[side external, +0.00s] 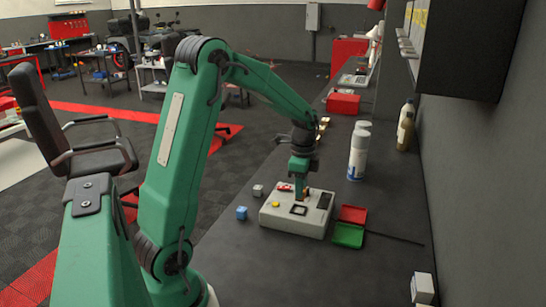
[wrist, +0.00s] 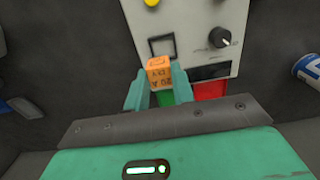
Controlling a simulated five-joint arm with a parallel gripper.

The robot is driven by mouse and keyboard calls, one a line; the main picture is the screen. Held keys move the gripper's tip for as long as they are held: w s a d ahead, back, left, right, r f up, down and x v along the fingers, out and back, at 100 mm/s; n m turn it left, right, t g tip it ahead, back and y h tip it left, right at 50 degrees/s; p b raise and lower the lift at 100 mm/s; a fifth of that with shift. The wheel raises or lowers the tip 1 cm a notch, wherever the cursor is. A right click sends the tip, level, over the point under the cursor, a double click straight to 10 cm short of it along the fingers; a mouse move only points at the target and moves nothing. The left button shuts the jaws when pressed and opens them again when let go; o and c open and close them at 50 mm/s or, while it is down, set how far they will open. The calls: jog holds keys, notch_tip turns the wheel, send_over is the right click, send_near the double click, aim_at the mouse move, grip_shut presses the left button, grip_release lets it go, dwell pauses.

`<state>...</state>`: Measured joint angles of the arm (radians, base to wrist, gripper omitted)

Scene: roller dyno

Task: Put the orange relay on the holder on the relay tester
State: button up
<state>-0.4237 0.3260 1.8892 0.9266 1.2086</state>
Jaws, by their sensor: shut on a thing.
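The orange relay (wrist: 159,72) is between the two teal fingers of my gripper (wrist: 156,90), which is shut on it. Dark lettering shows on the relay's face. The relay tester (side external: 292,222) is a light grey box on the bench. Its holder (wrist: 162,46), a dark square frame, is just beyond the relay in the wrist view, and the relay hides part of its near edge. In the side view my gripper (side external: 302,186) is over the tester, behind the holder (side external: 298,210). I cannot tell the exact gap between the relay and the panel.
A blue cube (side external: 241,212) and a grey cube (side external: 257,190) lie left of the tester. A red tray (side external: 352,214) and a green tray (side external: 347,236) lie to its right. White spray cans (side external: 358,155) stand farther back. The bench in front is clear.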

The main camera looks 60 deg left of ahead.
jog(key=shift+a+f, duration=0.3)
jog(key=shift+a, duration=0.2)
jog(key=shift+f, duration=2)
jog(key=shift+f, duration=0.1)
jog(key=o, duration=1)
jog(key=shift+c, duration=0.2)
notch_tip(320, 180, up, 12)
jog(key=shift+r, duration=0.1)
